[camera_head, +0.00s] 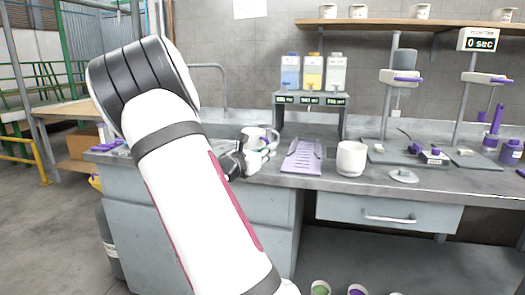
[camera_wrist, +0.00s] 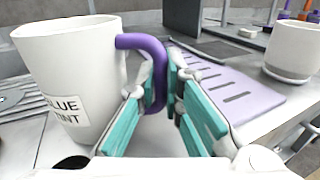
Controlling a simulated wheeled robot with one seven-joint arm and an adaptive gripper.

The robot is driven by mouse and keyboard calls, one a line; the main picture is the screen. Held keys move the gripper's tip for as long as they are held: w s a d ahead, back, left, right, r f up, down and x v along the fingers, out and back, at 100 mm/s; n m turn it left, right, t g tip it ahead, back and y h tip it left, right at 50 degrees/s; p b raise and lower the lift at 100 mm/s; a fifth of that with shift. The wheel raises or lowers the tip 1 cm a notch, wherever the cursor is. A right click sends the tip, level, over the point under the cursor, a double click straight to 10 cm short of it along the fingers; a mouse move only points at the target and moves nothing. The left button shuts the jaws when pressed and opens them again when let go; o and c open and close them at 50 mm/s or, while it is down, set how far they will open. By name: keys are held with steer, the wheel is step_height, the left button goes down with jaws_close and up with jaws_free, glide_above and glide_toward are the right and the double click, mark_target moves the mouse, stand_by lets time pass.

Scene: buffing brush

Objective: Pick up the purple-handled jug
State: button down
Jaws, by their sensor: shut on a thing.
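The jug (camera_wrist: 70,75) is white with a purple handle (camera_wrist: 155,60) and a label reading "BLUE TINT". It stands upright on the left of the wrist view, with the handle pointing right. My gripper (camera_wrist: 168,100) is shut on the handle, with a teal-padded finger on each side of it. In the head view the jug (camera_head: 252,135) is at the left part of the bench, and my gripper (camera_head: 262,152) is at its handle side, partly covering it. Whether the jug's base touches the bench is hard to tell.
A purple slotted tray (camera_head: 302,158) lies just right of the jug. A white cup (camera_head: 351,158) stands beyond it. A dispenser rack (camera_head: 310,97) with three bottles stands behind. Stands with purple parts (camera_head: 400,78) are on the right. The bench's front edge (camera_head: 400,190) is near.

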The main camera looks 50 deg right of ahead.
mark_target(268, 143)
steer(key=shift+r, duration=0.2)
steer(key=shift+r+p, duration=0.7)
steer(key=shift+r, duration=0.85)
steer(key=shift+s+a+r, duration=0.15)
steer(key=shift+s, duration=0.05)
steer(key=s+a+r+p, duration=0.1)
steer(key=s+a+p, duration=0.2)
steer(key=s+a, duration=0.5)
steer(key=shift+s+a, duration=0.3)
steer(key=shift+s, duration=2.05)
steer(key=shift+r, duration=0.1)
